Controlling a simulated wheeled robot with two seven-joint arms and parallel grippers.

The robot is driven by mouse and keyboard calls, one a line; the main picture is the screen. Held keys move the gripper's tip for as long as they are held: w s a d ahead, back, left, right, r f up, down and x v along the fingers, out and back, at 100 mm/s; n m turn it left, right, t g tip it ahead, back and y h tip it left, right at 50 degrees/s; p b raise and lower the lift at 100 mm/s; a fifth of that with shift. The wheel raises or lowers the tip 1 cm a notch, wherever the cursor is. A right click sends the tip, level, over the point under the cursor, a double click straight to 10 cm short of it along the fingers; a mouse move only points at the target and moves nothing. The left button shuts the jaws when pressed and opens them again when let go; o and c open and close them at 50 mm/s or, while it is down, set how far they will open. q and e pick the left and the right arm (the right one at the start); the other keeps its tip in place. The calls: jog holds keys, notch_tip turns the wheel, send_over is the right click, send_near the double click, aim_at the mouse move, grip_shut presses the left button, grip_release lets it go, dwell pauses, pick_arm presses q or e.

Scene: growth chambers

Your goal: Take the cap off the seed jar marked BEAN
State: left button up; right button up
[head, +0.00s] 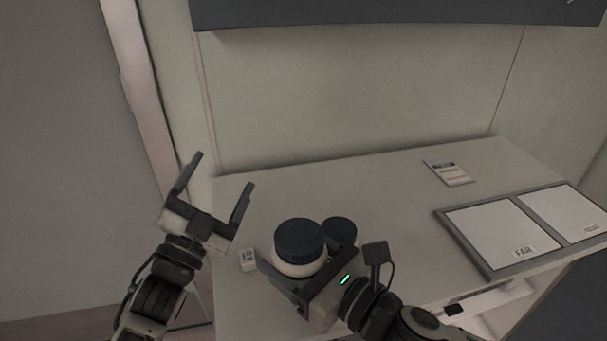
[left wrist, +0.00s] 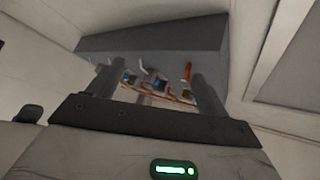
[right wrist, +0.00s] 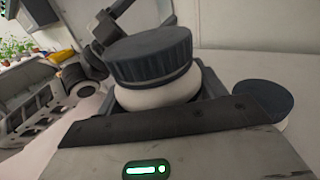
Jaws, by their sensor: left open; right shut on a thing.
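A white jar (head: 298,268) with a wide dark blue ribbed cap (head: 298,238) stands at the front left of the bench. My right gripper (head: 292,265) is shut around its white body, below the cap; the right wrist view shows the cap (right wrist: 148,55) seated on the jar (right wrist: 155,96). A second jar's dark cap (head: 340,232) shows just behind and to the right, its body mostly hidden. I cannot read BEAN on either jar. My left gripper (head: 224,170) is open and empty, raised left of the jars, beyond the bench's left edge.
A small white label block (head: 248,260) stands left of the held jar. A grey-framed tray with two white panels (head: 489,236), one marked FAR, lies at the right. A printed card (head: 447,173) lies at the back. The bench (head: 300,195) is clear behind the jars.

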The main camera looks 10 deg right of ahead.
pick_arm(q)
jog(key=s+d+r+m+g+h, duration=0.6)
jog(key=d+r+m+g, duration=0.2)
jog(key=m+g, duration=0.5)
jog(key=s+d+r+m+g+h, duration=0.55)
jog(key=d+r+m+g, duration=0.35)
jog(key=m, duration=0.7)
jog(key=s+d+f+m+g+y, duration=0.1)
jog(key=s+d+m+g+y, duration=0.2)
jog(key=s+m+g+y, duration=0.4)
jog(key=m+t+y, duration=0.9)
jog(key=m+y, duration=0.2)
jog(key=y, duration=0.6)
send_over(303, 235)
notch_tip(303, 235, down, 7)
jog(key=shift+d+f, duration=0.1)
jog(key=shift+f, duration=0.1)
jog(key=shift+w+f, duration=0.1)
jog(key=shift+f, duration=0.1)
notch_tip(303, 235, down, 7)
jog(key=shift+f, duration=0.2)
